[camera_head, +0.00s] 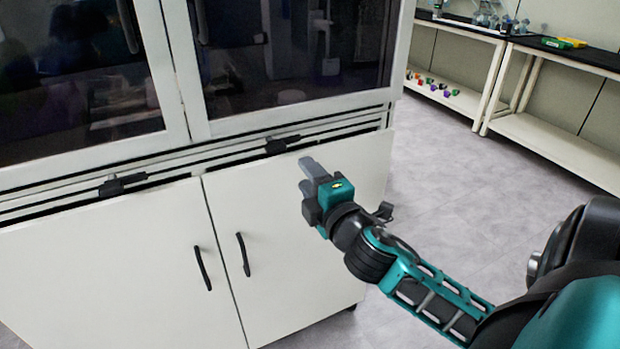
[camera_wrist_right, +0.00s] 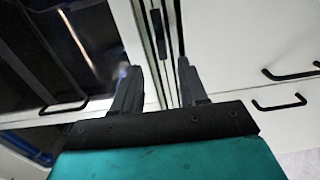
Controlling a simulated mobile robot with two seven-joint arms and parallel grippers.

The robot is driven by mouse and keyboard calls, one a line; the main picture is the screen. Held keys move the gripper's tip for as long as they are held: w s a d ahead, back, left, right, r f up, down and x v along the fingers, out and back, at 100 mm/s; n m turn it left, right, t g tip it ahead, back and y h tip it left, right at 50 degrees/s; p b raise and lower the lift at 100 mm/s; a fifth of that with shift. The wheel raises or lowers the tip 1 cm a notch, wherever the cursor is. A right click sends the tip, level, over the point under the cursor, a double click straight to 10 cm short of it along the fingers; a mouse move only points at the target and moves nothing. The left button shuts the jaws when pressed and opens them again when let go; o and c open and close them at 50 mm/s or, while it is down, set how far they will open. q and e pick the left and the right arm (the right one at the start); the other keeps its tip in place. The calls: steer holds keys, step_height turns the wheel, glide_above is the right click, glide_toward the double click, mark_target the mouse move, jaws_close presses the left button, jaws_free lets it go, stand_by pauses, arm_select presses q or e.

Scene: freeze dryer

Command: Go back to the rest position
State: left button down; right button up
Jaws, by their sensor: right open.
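My right gripper (camera_head: 308,176) is in front of the white cabinet, near the top of its lower right door, and holds nothing. In the right wrist view its two fingers (camera_wrist_right: 158,88) stand apart with a clear gap between them. The cabinet's ledge and a black latch show beyond the fingers. I cannot tell whether the fingertips touch the cabinet. My left gripper is not in view. My right arm reaches in from the lower right.
The white cabinet (camera_head: 120,270) fills the left, with dark glass doors (camera_head: 300,50) above and black handles (camera_head: 243,254) below. A black latch (camera_head: 281,145) sits on its ledge. Benches (camera_head: 560,140) stand at the back right. Grey floor (camera_head: 440,190) lies open between.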

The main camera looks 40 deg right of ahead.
stand_by(0.3)
steer(key=s+a+f+m+g+y+p, duration=0.1)
steer(key=s+a+f+m+g+y, duration=0.1)
steer(key=s+a+f+m, duration=0.2)
steer(key=s+a+f+m+g+y+p, duration=0.1)
steer(key=s+a+f+m, duration=0.3)
steer(key=f, duration=0.7)
steer(key=s+a+f+m+g+y+p, duration=0.1)
steer(key=s+a+f+m+g+y, duration=0.2)
steer(key=a+f, duration=0.4)
steer(key=shift+s+a+f+m+g+y, duration=0.3)
steer(key=shift+s+a+m, duration=0.25)
steer(key=shift+s+m, duration=0.45)
steer(key=shift+s+r, duration=0.1)
